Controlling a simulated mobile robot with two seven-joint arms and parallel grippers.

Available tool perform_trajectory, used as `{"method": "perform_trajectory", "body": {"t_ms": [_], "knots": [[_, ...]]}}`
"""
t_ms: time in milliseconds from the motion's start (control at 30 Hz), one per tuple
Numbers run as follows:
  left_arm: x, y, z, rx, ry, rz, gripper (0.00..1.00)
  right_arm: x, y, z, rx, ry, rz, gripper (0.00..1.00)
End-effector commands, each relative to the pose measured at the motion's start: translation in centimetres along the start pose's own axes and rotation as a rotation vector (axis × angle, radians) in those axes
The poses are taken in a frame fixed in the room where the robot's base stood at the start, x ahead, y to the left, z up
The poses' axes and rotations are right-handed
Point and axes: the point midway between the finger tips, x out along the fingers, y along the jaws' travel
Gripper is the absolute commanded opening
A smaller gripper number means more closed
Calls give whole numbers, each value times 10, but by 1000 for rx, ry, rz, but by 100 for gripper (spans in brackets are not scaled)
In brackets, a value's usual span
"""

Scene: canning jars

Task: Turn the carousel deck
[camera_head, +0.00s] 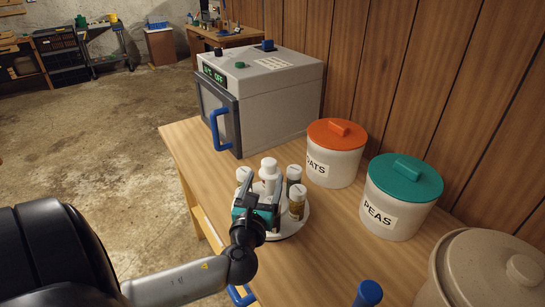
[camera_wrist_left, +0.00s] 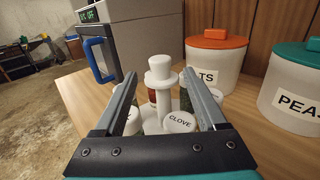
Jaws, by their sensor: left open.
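The carousel deck (camera_head: 300,224) is a white round turntable on the wooden table, carrying several small white-capped jars. A white post with a knob top (camera_head: 269,166) rises at its middle; the post also shows in the wrist view (camera_wrist_left: 161,75). One jar lid (camera_wrist_left: 180,121) reads CLOVE. My left gripper (camera_head: 265,184) is over the near side of the deck, its fingers pointing toward the post. It is open, and in the wrist view the post appears between the spread fingers, without visible contact. The gripper hides part of the deck. My right gripper is out of view.
A grey oven-like box (camera_head: 262,95) with a blue handle stands behind the deck. An orange-lidded canister (camera_head: 335,165) and a teal-lidded PEAS canister (camera_head: 398,205) stand to the right. A beige crock (camera_head: 480,270) and a blue knob (camera_head: 368,292) are near the front.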

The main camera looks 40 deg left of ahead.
Motion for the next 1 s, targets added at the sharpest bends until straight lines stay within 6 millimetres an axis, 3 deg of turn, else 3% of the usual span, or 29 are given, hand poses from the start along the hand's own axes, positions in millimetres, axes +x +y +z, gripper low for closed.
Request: {"method": "perform_trajectory", "body": {"t_ms": [300, 500, 700, 1000], "knots": [[56, 0, 0, 2, -3, 1, 74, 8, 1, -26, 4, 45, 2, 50], [84, 0, -1, 1, -1, 0, 74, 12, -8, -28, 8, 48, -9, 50], [98, 0, -1, 0, 1, -1, 74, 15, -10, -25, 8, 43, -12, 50], [100, 0, -1, 1, 2, -2, 74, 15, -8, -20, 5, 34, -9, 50]]}}
